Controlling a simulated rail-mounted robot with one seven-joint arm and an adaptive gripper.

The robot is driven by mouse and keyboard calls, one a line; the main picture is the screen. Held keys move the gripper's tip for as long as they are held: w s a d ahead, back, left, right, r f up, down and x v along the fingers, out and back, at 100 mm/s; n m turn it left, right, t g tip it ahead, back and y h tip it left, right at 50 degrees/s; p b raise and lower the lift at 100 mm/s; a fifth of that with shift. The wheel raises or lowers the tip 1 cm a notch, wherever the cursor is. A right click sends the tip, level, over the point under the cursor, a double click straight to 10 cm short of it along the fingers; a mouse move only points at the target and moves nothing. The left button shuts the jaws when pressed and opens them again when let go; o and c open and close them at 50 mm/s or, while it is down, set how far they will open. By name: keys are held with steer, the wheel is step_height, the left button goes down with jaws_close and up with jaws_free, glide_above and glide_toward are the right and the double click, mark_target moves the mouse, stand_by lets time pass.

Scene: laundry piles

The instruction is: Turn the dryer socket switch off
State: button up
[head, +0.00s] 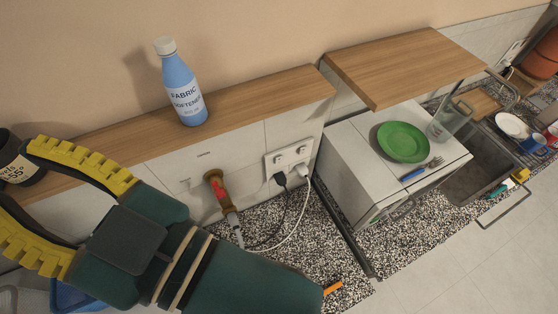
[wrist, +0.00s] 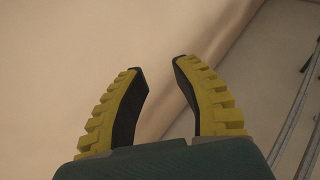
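Which plug belongs to the dryer cannot be told. The wrist view shows the open fingers (wrist: 162,78) against a plain wall.
A fabric softener bottle (head: 180,88) stands on the shelf (head: 245,97). A red-handled valve (head: 217,188) is left of the socket. Black and white cables hang to the speckled counter. A white appliance (head: 355,152) with a green plate (head: 403,141) stands to the right.

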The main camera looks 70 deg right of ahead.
jaws_close()
stand_by(1.1)
